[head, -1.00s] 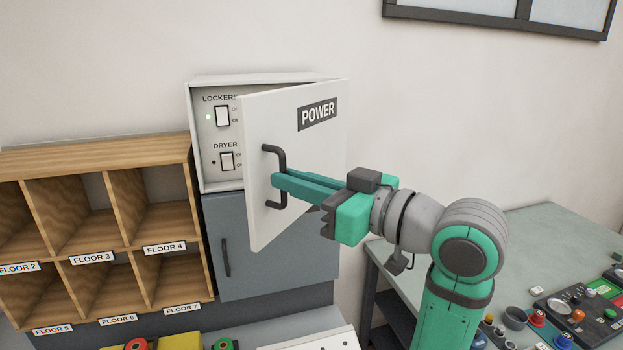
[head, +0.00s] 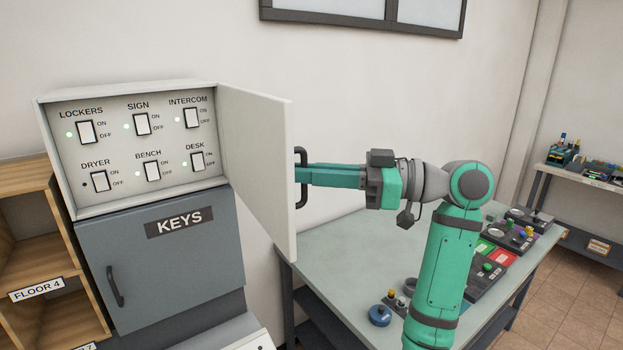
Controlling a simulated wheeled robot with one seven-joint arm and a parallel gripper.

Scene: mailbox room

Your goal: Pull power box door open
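The white power box (head: 127,92) is on the wall at the left, above the grey KEYS cabinet. Its door (head: 258,165) stands wide open, hinged on the box's right side, with its inner face toward me. Several labelled switches show inside the box. The black door handle (head: 302,194) is on the door's far face and shows partly past its right edge. My gripper (head: 306,175) reaches the handle from the right, its long green fingers at the bar. The fingers look close together around the handle; the fingertips are partly hidden by the door edge.
The grey KEYS cabinet (head: 170,268) is shut below the box. Wooden floor-labelled cubbies (head: 25,240) stand at the far left. A table (head: 350,262) with control panels and buttons lies under and behind my arm. A shelf stands at the far right.

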